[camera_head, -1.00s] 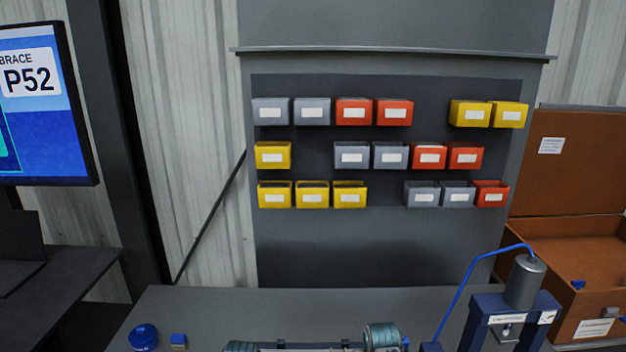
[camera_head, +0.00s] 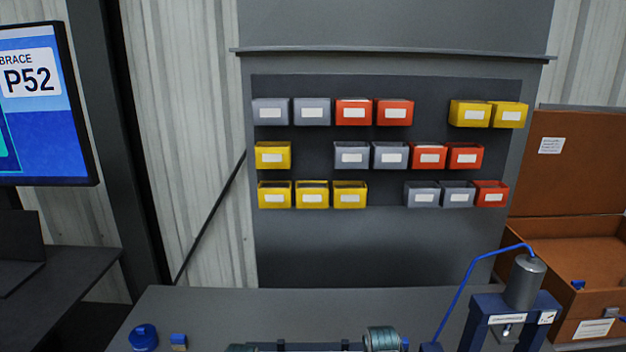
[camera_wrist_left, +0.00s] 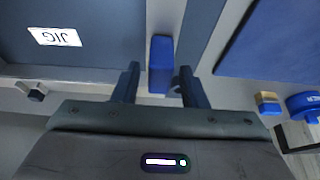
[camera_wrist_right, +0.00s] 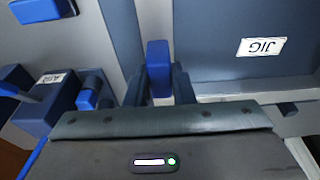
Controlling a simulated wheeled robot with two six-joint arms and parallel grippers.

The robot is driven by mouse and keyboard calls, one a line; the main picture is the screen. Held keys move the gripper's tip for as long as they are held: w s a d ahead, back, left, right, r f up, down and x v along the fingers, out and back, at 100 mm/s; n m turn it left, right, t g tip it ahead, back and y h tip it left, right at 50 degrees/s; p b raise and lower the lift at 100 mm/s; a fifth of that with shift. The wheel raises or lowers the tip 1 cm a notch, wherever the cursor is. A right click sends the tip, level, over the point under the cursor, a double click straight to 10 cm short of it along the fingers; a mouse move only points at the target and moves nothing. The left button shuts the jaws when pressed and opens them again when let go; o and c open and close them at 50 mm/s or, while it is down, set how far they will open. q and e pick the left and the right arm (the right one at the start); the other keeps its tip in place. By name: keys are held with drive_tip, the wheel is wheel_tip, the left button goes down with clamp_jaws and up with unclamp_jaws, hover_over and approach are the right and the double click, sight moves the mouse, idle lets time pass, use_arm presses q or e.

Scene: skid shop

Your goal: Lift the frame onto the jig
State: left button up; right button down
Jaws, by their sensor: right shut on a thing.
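In the left wrist view an upright blue grip (camera_wrist_left: 160,62) stands between the fingers of my left gripper (camera_wrist_left: 157,85). A gap shows on its left side, so the fingers look open around it. In the right wrist view my right gripper (camera_wrist_right: 160,85) is shut on a similar blue grip (camera_wrist_right: 158,62). A slate-blue bar beside each grip, in the left (camera_wrist_left: 203,30) and right (camera_wrist_right: 122,35) wrist views, seems to belong to the frame. A dark blue plate labelled JIG lies inward of each grip, in the left (camera_wrist_left: 100,60) and right (camera_wrist_right: 215,30) wrist views. The head view shows neither gripper's fingers.
The grey bench (camera_head: 230,310) holds a round blue item (camera_head: 143,337), a small blue-and-tan block (camera_head: 179,341) and a blue press-like device (camera_head: 505,310) with a hose. Behind stands a rack of coloured bins (camera_head: 350,155). An open brown case (camera_head: 575,245) stands at right.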

use_arm(q)
drive_tip(key=shift+o, duration=0.7)
drive_tip(key=shift+f, duration=0.1)
use_arm(e)
drive_tip(key=shift+r, duration=0.1)
drive_tip(key=c, duration=1.3)
unclamp_jaws()
drive_tip(key=shift+c, duration=0.2)
drive_tip(key=shift+o, duration=0.9)
drive_tip(key=shift+o, duration=0.2)
use_arm(q)
drive_tip(key=shift+r, duration=3.6)
use_arm(e)
drive_tip(key=shift+r, duration=3.5)
